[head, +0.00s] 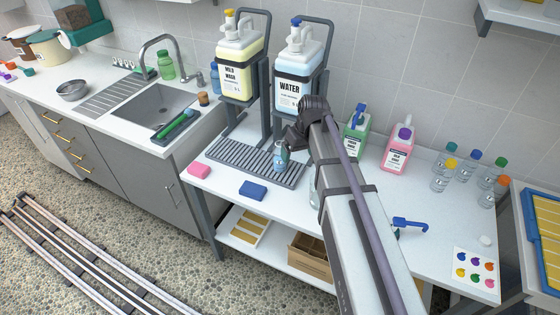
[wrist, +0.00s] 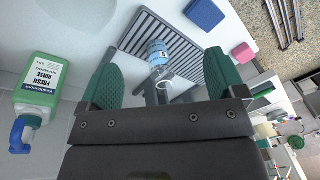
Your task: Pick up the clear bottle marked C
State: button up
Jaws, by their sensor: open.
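A small clear bottle (head: 281,156) with a bluish look stands on the grey slatted drip tray (head: 240,160) in the head view. It also shows in the wrist view (wrist: 157,54), ahead of and between my finger lines, with a small dark mark whose letter I cannot read surely. My gripper (head: 294,138) is just above and right of it in the head view. In the wrist view my gripper (wrist: 163,78) has its green-padded fingers wide apart. Another clear bottle (head: 313,190) is mostly hidden behind my arm.
The water dispenser (head: 297,75) and yellow soap dispenser (head: 239,65) stand behind the tray. Green (head: 356,135) and pink (head: 397,150) pump bottles are to the right. Several capped clear bottles (head: 443,177) stand farther right. Blue (head: 253,190) and pink (head: 199,170) sponges lie in front.

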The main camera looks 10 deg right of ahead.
aim_at(280, 140)
jog(key=w+n+t+y, duration=0.2)
jog(key=w+n, duration=0.6)
jog(key=w, duration=0.5)
jog(key=b+x, duration=0.5)
jog(key=shift+w+f, duration=0.1)
jog(key=shift+f, duration=0.1)
jog(key=shift+w+a+f+b, duration=0.1)
jog(key=shift+a+b, duration=0.05)
jog(key=shift+b, duration=0.15)
jog(key=b+x, duration=0.4)
jog(key=x, duration=0.1)
jog(key=shift+f+b, duration=0.2)
jog(key=shift+b, duration=0.2)
jog(key=shift+r, duration=0.3)
jog(key=shift+c, duration=0.4)
jog(key=c, duration=1.4)
